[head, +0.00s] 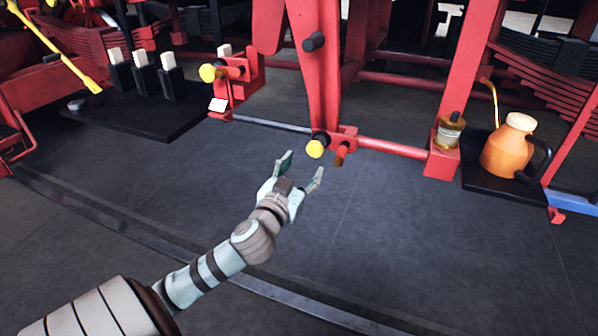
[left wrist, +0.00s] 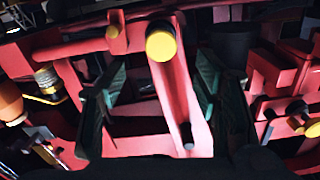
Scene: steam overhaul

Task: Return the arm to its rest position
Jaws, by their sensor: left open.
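My left gripper (head: 301,177) is open and empty in the head view. Its arm comes in from the lower left, and the gripper is just below a yellow-ended cylinder (head: 316,148) on the red frame. In the left wrist view the two dark green fingers (left wrist: 165,90) stand wide apart. Between and beyond them are a red bar and the yellow round end (left wrist: 161,46), with no finger touching it that I can see. My right gripper is not in either view.
An orange oil can (head: 507,150) and a small jar (head: 449,131) stand at the right. A black tray (head: 150,118) with several white-topped black blocks lies at the left. A second yellow end (head: 208,72) juts from the red frame. The grey floor right of my arm is clear.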

